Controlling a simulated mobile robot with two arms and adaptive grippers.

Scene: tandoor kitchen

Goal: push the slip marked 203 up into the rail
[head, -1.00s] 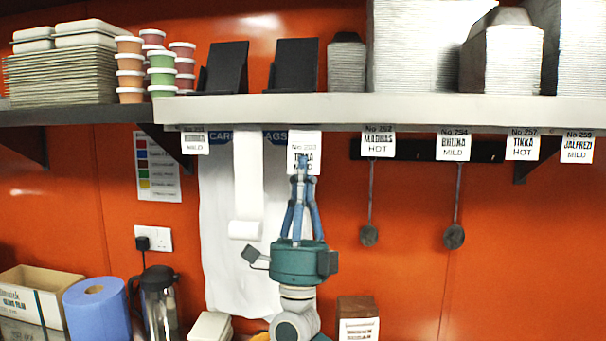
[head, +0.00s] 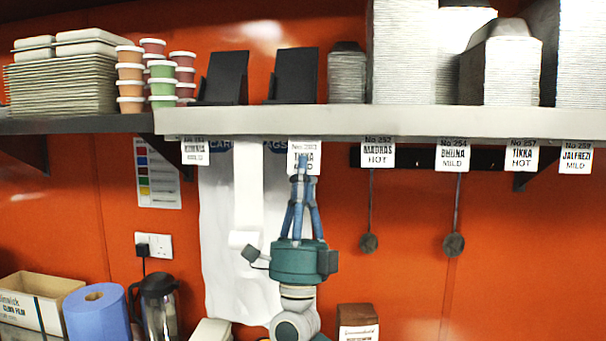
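The white slip marked 203 (head: 312,164) hangs under the front edge of the pale shelf rail (head: 400,121), left of centre. The fingers look shut on the slip. How far its top edge sits inside the rail is hidden. My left gripper is not in view.
Other slips hang from the rail: one at left (head: 195,153), Madras (head: 378,155), Bhuna (head: 452,156), Tikka (head: 522,156) and Jalfrezi (head: 575,158). Two ladles (head: 454,245) hang below. White bags (head: 222,220) hang behind my gripper. Stacked containers (head: 500,70) stand on the shelf.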

